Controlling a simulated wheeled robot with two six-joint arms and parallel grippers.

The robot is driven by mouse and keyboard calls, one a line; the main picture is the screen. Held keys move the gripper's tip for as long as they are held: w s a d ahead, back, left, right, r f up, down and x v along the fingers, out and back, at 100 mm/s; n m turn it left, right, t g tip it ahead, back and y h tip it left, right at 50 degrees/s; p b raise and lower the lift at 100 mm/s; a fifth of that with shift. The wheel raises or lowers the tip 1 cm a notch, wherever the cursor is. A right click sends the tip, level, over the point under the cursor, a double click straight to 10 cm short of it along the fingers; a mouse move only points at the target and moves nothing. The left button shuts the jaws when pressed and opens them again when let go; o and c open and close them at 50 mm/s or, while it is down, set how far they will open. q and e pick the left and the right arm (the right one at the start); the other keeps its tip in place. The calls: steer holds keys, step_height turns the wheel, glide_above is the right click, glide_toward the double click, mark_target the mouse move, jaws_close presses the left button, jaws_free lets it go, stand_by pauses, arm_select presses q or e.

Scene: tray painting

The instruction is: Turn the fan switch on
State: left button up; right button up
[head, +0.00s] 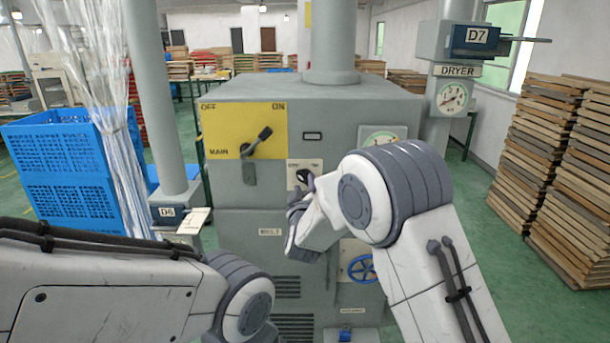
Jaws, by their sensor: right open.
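A small dark rotary switch (303,174) sits on a pale plate on the front of the grey machine (235,190). Its label is too small to read, so I cannot confirm that it is the fan switch. My right gripper (301,188) is open at this switch. Its fingers partly cover the plate, and I cannot tell whether they touch the knob. My left arm shows at the lower left, but its gripper is out of view.
Above left is a yellow MAIN panel (222,118) with a lever (262,137) tilted towards ON. A gauge (380,137) and blue handwheel (362,268) are on the right. Blue crates (60,160) stand left; wooden trays (545,150) are stacked right.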

mark_target(304, 179)
steer(key=shift+w+p, duration=0.35)
steer(key=shift+w, duration=0.95)
jaws_close()
